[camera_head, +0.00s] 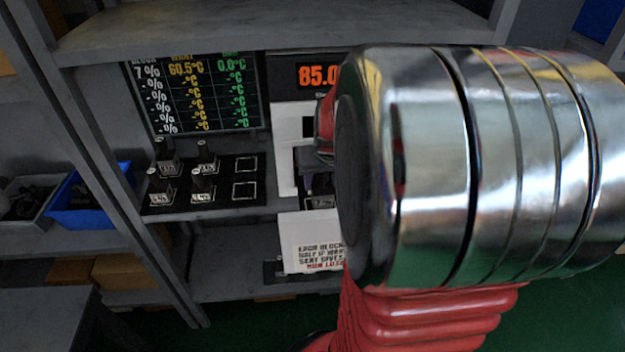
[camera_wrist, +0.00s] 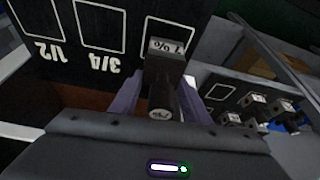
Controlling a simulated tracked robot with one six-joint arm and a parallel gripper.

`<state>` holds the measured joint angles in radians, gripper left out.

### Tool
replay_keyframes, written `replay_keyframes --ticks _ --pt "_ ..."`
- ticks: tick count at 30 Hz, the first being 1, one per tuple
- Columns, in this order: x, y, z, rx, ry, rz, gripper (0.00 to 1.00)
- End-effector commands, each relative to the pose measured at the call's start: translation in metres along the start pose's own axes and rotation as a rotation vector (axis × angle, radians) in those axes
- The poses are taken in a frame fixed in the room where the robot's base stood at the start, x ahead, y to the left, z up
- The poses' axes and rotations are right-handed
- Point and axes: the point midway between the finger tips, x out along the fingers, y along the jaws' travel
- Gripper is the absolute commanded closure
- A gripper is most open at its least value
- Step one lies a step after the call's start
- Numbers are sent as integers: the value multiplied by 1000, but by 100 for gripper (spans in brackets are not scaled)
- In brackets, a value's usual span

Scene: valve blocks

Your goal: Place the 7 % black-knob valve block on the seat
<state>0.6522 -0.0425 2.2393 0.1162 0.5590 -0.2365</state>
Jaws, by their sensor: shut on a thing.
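In the wrist view, my gripper (camera_wrist: 158,98) is shut on a dark valve block (camera_wrist: 165,72) with a white label reading 7 %. The round end of its knob faces the camera and bears a pale mark. The block is at a white-outlined square on a black panel (camera_wrist: 75,60); whether it touches the panel cannot be told. Other outlined squares on that panel are marked 1/2 and 3/4. In the head view, my gripper (camera_head: 316,165) is mostly hidden behind my own arm, and a small white label shows below it. I cannot tell which square is the seat.
Several valve blocks (camera_head: 203,190) stand on a black rack (camera_head: 225,205) at left, with two empty outlined squares. A screen (camera_head: 195,92) reads 7 %, 60.5 and 0.0. A red display (camera_head: 318,75) shows 85.0. A printed sign (camera_head: 308,242) hangs below. A shelf board lies above.

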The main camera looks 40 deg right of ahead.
Motion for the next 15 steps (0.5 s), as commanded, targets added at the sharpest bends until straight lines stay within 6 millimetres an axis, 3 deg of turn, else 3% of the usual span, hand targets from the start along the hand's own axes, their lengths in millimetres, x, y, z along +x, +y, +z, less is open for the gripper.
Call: replay_keyframes --ticks 6,15 --pt "22 0 9 -1 -1 0 94" --pt "23 0 9 -1 0 -1 95"
